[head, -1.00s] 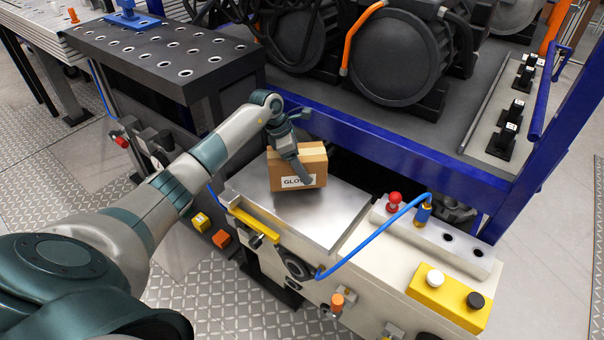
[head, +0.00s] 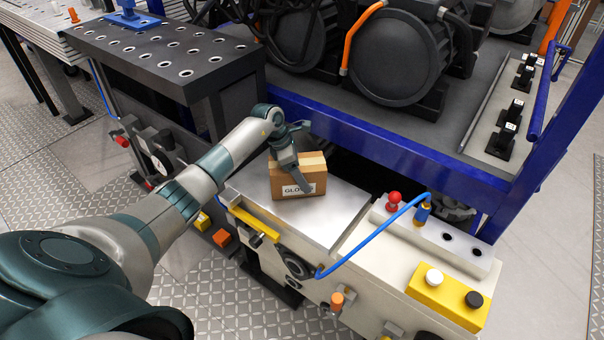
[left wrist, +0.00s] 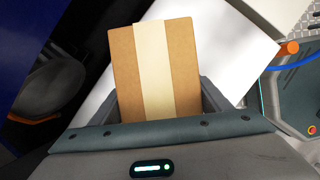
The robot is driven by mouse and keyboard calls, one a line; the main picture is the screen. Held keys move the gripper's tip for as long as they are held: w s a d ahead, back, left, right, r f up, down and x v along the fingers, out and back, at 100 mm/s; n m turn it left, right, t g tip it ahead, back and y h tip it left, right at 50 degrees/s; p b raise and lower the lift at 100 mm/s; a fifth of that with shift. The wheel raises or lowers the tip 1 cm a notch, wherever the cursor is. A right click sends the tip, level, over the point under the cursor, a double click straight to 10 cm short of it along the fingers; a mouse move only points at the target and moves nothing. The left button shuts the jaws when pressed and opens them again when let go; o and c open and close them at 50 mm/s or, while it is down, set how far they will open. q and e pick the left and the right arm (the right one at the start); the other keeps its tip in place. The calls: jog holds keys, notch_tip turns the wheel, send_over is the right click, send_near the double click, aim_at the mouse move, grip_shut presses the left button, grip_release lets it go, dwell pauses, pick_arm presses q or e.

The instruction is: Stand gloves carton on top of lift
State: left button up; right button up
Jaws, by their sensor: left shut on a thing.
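The gloves carton (head: 303,188) is a brown box with pale tape and a white label, upright at the back left of the lift's flat metal top (head: 318,218). It looks to be on or just above the plate; I cannot tell whether it touches. My right gripper is not in view.
A blue frame (head: 400,155) with dark motors runs behind the lift. A black perforated bench (head: 160,50) stands left. A blue hose (head: 375,235), a red knob (head: 394,201) and a yellow button box (head: 448,296) are on the lift's right side. The plate's front is clear.

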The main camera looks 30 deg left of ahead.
pick_arm(q)
jog(key=o, duration=1.1)
jog(key=shift+o, duration=1.2)
jog(key=shift+r, duration=0.1)
